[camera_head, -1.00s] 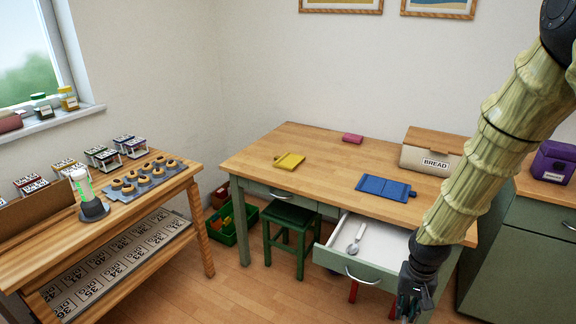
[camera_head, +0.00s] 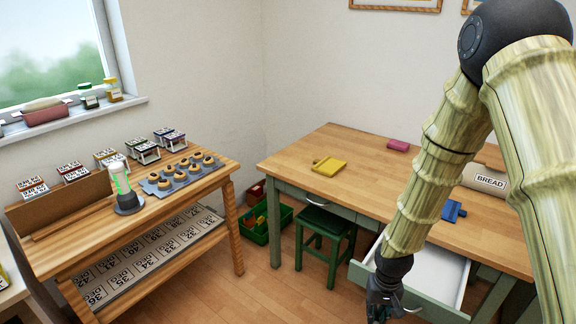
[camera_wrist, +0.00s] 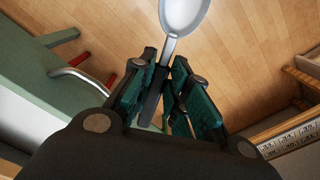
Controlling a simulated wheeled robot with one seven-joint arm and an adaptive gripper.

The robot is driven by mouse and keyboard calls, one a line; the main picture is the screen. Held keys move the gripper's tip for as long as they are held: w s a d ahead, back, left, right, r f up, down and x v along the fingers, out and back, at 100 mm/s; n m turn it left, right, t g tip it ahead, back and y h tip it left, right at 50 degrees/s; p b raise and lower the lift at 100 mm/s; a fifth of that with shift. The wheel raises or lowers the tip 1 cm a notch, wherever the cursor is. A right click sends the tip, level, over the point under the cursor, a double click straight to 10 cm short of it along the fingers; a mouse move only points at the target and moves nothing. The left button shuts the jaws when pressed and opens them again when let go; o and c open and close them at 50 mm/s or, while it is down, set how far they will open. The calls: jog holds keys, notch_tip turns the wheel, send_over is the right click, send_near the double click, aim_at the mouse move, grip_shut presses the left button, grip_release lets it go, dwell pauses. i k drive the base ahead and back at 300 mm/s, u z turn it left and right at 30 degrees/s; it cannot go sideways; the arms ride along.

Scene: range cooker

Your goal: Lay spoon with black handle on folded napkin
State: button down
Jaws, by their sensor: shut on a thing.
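My gripper (camera_head: 383,306) hangs low in front of the green table's open drawer. In the wrist view its fingers (camera_wrist: 170,95) are shut on a spoon (camera_wrist: 183,14). The spoon's silver bowl points away from the fingers, and its dark handle (camera_wrist: 152,100) lies between them. A flat yellow piece (camera_head: 330,167), a small pink piece (camera_head: 398,145) and a blue piece (camera_head: 453,211) lie on the tabletop. I cannot tell for sure which is the folded napkin.
The open drawer (camera_head: 440,268) juts out below the wooden tabletop (camera_head: 300,150); my arm hides part of its inside. A bread box (camera_head: 485,180) stands at the right. A green stool (camera_head: 325,222) is left of the drawer. A wooden side table (camera_head: 215,185) stands at the left.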

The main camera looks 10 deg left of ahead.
aim_at(329, 164)
jog(key=u, duration=0.5)
jog(key=i, duration=1.15)
jog(key=z, duration=0.35)
